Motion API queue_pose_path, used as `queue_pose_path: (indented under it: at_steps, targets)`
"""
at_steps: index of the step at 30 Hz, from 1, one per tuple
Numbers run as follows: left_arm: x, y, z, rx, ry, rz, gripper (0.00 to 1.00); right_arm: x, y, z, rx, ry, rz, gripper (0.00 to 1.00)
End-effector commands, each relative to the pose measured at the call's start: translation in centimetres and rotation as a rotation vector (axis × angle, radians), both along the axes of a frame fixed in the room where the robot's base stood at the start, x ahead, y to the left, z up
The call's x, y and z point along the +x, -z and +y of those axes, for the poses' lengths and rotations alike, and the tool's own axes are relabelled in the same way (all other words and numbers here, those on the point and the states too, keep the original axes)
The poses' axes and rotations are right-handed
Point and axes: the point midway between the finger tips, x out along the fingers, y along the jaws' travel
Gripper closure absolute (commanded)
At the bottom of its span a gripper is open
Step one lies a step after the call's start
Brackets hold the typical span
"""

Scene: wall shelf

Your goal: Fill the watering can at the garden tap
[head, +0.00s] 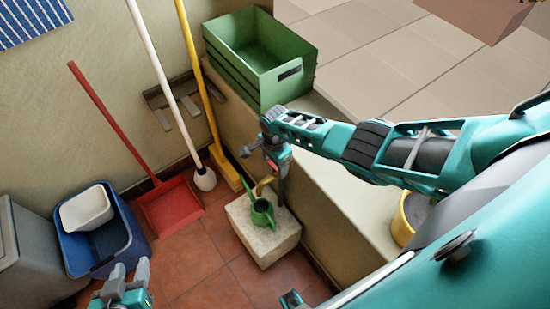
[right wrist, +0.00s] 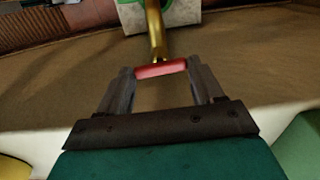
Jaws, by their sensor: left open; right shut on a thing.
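The green watering can (head: 262,217) stands upright on a pale stone block (head: 268,246) against the low wall. The brass tap (head: 264,184) shows its spout just above the can; I cannot tell whether water runs. My right gripper (head: 273,160) reaches over the wall and is shut on the tap's red handle. In the right wrist view the red handle (right wrist: 160,69) lies between the fingertips, with the brass tap (right wrist: 155,30) beyond and part of the green can at the top edge. My left gripper (head: 122,279) is open and empty at the lower left, away from the can.
A green crate (head: 240,75) and a yellow pot (head: 408,225) stand on the wall ledge. A red dustpan (head: 172,206), a mop and a yellow broom (head: 228,172) lean at the back. A blue bin (head: 125,240) stands left. The tiled floor before the block is clear.

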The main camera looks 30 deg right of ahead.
Motion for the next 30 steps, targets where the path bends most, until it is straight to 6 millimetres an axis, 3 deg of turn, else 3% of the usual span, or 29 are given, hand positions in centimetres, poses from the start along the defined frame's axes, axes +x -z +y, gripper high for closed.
queue_pose_path:
  at_steps: [11, 12, 18, 20, 30]
  targets:
    - [-0.12, -0.08, -0.27, -0.002, 0.005, 0.007, 0.57, 0.56, -0.37, 0.67, 0.014, 0.030, -0.014, 0.64]
    - [-0.12, -0.09, -0.29, -0.002, 0.005, 0.007, 0.57, 0.55, -0.36, 0.67, 0.015, 0.030, -0.014, 0.32]
    - [-0.08, -0.20, -0.36, -0.003, 0.007, 0.005, 0.57, 0.34, -0.22, 0.47, 0.011, 0.030, -0.008, 0.12]
    - [-0.06, -0.20, -0.35, -0.002, 0.008, 0.004, 0.57, 0.26, -0.17, 0.39, 0.009, 0.031, -0.007, 0.08]
    - [0.27, -1.04, -0.33, -0.001, 0.008, -0.004, 0.57, 0.06, -0.85, 0.18, 0.005, 0.030, -0.001, 0.08]
